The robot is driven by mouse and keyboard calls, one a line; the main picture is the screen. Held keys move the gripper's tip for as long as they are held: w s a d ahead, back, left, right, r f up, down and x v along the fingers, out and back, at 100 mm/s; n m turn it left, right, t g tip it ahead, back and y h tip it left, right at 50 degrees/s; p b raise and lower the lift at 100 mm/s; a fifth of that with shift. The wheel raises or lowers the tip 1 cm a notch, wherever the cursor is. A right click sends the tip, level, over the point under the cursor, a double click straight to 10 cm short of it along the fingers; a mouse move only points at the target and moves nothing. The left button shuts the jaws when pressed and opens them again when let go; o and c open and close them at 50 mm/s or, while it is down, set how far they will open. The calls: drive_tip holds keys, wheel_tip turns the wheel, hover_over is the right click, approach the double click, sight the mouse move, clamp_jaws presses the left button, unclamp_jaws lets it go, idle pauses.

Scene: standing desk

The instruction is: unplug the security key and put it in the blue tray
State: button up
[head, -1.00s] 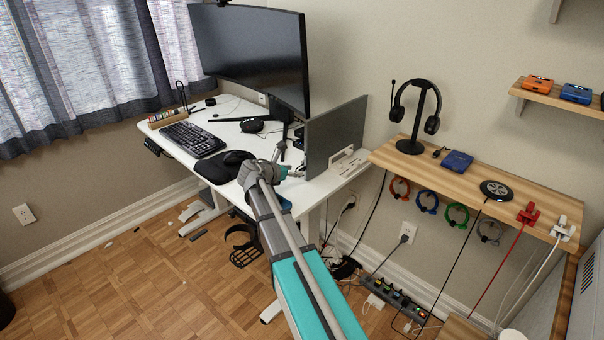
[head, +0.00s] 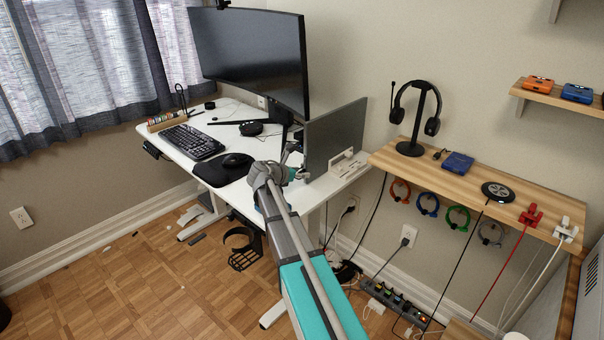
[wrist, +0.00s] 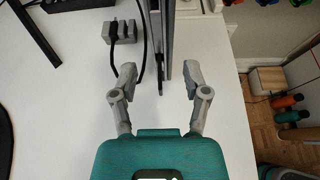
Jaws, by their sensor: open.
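My gripper (wrist: 159,76) is open, with its fingers spread on either side of a thin upright panel seen edge-on in the wrist view. A dark narrow piece (wrist: 160,78) on the panel's near end lies between the fingertips; I cannot tell whether it is the security key. A blue tray (head: 457,163) sits on the wooden shelf at the right, beside the headphone stand. I cannot make out the security key for sure.
A grey hub (wrist: 119,32) with a black plug and cable stands left of the fingers. The white desk (wrist: 60,100) is mostly bare there. A small dark item (head: 438,154) and a round black pad (head: 497,191) lie on the wooden shelf (head: 400,168).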

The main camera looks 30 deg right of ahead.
idle(0.6)
clamp_jaws()
drive_tip(key=shift+a, duration=0.2)
idle(0.4)
drive_tip(key=shift+s+a, duration=0.2)
drive_tip(key=shift+a, duration=0.2)
drive_tip(key=shift+s+a, duration=0.15)
drive_tip(key=shift+a, duration=0.2)
drive_tip(key=shift+s+a, duration=0.2)
drive_tip(key=shift+a, duration=0.45)
drive_tip(key=shift+s+a, duration=0.25)
drive_tip(key=shift+a, duration=0.4)
drive_tip(key=shift+s+a, duration=0.15)
drive_tip(key=shift+a, duration=0.2)
drive_tip(key=shift+a, duration=0.25)
